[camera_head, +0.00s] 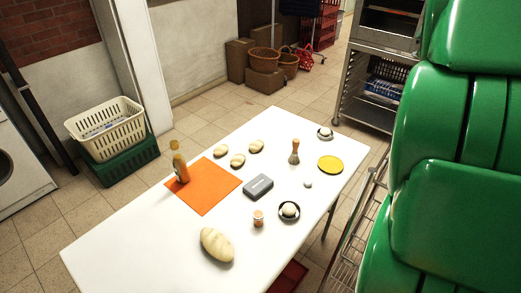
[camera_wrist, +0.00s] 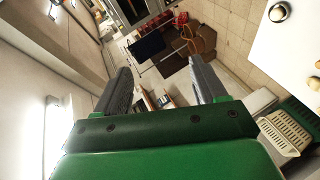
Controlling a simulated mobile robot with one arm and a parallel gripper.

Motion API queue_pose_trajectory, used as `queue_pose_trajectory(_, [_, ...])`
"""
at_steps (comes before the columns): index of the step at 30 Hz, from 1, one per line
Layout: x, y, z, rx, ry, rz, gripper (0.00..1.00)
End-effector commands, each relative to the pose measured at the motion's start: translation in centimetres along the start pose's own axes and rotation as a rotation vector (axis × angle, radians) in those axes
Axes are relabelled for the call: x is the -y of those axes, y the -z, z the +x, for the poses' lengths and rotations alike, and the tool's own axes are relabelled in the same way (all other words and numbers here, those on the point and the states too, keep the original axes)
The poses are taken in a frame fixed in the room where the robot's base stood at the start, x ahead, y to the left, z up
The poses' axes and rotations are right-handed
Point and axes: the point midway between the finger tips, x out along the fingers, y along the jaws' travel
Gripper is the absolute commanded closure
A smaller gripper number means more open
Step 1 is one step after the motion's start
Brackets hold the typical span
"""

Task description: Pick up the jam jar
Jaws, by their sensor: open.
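A small jar with an orange-brown body and pale label, which looks like the jam jar (camera_head: 258,218), stands upright on the white table (camera_head: 130,240) in the head view. It is between a large pale loaf and a dark dish with a white round item. My gripper (camera_wrist: 160,82) shows in the wrist view with its two dark fingers wide apart and nothing between them. It is away from the jar and tilted over the room. The jar does not show in the wrist view.
A metal rack (camera_head: 380,80) stands behind. The table's left end is clear.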

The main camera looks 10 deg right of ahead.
Motion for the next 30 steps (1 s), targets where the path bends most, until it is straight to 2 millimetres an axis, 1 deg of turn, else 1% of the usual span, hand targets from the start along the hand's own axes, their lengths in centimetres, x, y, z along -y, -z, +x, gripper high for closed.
queue_pose_trajectory(1, [0.2, 1.3, 0.3, 0.005, -0.004, -0.031, 0.29])
queue_pose_trajectory(3, [0.4, 2.7, 0.6, 0.017, -0.011, -0.073, 0.29])
queue_pose_trajectory(5, [0.5, 3.8, 0.8, 0.032, -0.017, -0.110, 0.29])
queue_pose_trajectory(9, [1.1, 6.6, 1.1, 0.060, -0.025, -0.195, 0.29])
queue_pose_trajectory(14, [1.9, 9.7, 1.1, 0.094, -0.029, -0.291, 0.29])
queue_pose_trajectory(22, [3.8, 14.8, 0.3, 0.157, -0.020, -0.453, 0.29])
queue_pose_trajectory(30, [6.2, 19.6, -1.6, 0.217, 0.008, -0.616, 0.29])
